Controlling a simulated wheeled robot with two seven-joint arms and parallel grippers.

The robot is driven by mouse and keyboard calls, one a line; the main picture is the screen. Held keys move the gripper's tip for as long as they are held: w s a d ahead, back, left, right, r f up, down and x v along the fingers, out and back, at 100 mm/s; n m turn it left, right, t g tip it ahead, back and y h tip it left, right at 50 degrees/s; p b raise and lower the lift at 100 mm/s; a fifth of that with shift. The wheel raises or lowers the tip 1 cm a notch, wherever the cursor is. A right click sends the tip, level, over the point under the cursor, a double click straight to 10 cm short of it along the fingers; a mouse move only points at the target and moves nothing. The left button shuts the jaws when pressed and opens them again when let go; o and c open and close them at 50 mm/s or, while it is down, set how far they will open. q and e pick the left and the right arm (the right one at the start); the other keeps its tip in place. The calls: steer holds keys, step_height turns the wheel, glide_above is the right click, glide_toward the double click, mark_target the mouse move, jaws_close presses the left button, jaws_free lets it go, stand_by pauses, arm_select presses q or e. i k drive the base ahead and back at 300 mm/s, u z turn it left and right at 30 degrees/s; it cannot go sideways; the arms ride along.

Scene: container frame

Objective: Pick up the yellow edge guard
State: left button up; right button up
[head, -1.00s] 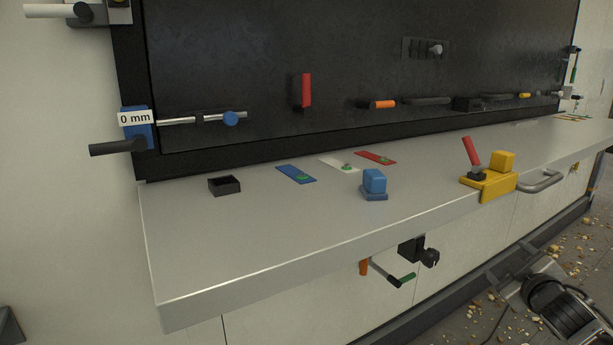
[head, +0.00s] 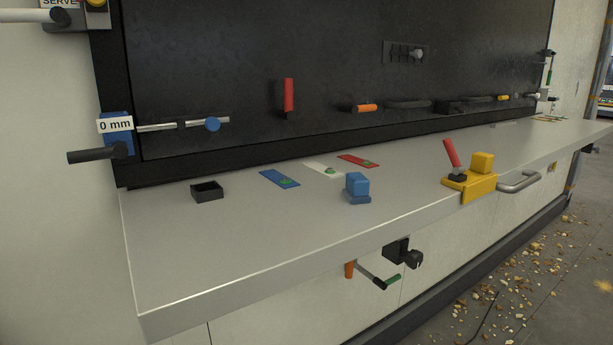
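The yellow edge guard (head: 479,187) sits on the front edge of the grey bench, right of centre in the head view. It has a raised yellow block on top and hangs a little over the edge. A red lever (head: 451,154) on a dark base stands upright and tilted on its left part. Neither of my grippers shows in the head view.
The grey bench (head: 200,255) also holds a blue block (head: 357,187), a black open box (head: 207,191) and blue, white and red strips. A metal handle (head: 519,181) is right of the guard. A crank (head: 371,275) juts out below. Rubble covers the floor at right.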

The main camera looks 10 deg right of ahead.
mark_target(478, 181)
steer(key=z, duration=1.25)
